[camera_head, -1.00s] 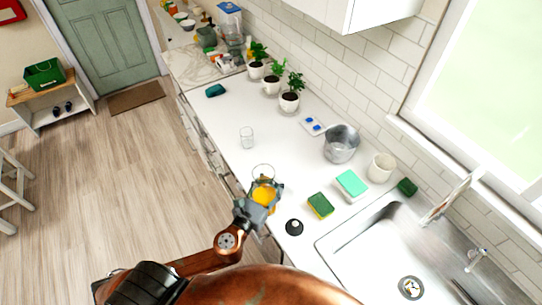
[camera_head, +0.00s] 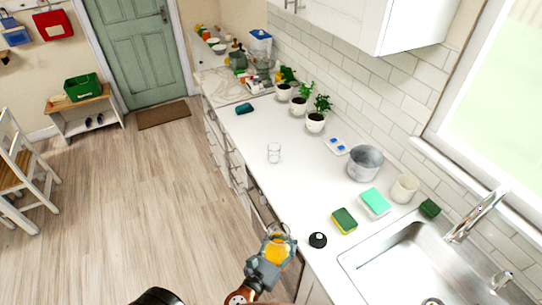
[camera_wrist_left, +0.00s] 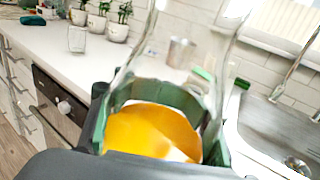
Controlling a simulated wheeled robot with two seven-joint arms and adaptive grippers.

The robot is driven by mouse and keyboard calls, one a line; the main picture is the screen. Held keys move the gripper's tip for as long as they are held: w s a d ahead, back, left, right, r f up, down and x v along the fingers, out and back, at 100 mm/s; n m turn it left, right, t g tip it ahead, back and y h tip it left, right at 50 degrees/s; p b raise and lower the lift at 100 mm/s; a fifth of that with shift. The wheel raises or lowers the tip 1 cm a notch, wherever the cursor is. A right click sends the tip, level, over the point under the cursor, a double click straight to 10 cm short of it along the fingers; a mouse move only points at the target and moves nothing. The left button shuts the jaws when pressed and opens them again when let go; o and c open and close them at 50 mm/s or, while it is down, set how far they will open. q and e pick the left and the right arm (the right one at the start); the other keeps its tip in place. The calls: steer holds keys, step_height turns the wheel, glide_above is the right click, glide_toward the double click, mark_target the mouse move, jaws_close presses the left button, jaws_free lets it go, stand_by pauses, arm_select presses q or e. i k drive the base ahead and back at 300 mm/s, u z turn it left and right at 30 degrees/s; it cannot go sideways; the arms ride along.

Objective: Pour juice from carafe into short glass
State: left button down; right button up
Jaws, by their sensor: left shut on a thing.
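A clear carafe (camera_head: 277,250) with orange juice stands roughly upright in my left gripper (camera_head: 270,257), near the counter's front edge. My left gripper is shut around it. In the left wrist view the carafe (camera_wrist_left: 150,130) fills the middle, juice low inside, its green-grey fingers on both sides. The short clear glass (camera_head: 274,153) stands upright and looks empty on the white counter, farther back than the carafe and apart from it. It also shows in the left wrist view (camera_wrist_left: 77,39) at the upper left.
A black round object (camera_head: 318,240), a green-yellow sponge (camera_head: 344,221) and the sink (camera_head: 415,265) lie to the right. A metal pot (camera_head: 365,163) and potted plants (camera_head: 315,122) line the wall. Counter around the glass is clear.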

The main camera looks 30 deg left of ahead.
mark_target(273, 148)
steer(key=u, duration=0.05)
steer(key=k, duration=0.7)
steer(key=u, duration=2.05)
steer(key=i, duration=2.55)
steer(key=z, duration=1.6)
